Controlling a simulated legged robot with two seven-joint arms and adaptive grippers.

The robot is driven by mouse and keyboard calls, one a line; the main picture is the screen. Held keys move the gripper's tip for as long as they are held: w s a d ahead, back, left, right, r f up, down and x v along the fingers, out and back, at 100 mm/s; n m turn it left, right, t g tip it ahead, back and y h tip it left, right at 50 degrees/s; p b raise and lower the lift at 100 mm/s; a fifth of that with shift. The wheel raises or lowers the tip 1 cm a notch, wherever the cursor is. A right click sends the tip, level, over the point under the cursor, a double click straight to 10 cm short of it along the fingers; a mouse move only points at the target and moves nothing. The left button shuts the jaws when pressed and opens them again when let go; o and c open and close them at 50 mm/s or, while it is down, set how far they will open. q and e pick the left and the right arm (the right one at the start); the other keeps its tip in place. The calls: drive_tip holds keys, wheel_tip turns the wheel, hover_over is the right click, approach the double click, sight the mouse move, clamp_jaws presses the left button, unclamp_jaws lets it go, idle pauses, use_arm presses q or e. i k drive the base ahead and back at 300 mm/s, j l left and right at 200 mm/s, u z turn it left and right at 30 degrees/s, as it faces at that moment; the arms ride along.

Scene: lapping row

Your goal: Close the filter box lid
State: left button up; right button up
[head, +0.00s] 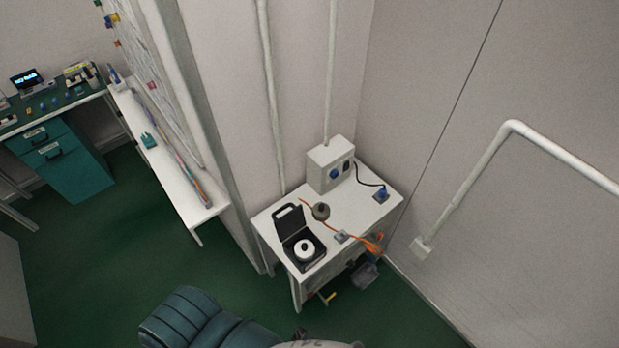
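The filter box (316,263) is a small black case on the white table (350,212), near its front left edge. Its lid (288,218) stands open, raised at the back of the box, with a slot-like handle opening at its top. A white round piece (304,250) with a dark centre sits inside the box. Neither of my grippers can be made out in the head view.
On the same table are a grey electrical box (330,164), a dark round item (321,211), a blue item (381,195) and an orange cable (362,243). A teal padded seat (205,322) stands in front. Green floor (110,265) lies open at left.

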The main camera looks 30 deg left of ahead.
sight(289, 223)
drive_tip(key=j, duration=2.35)
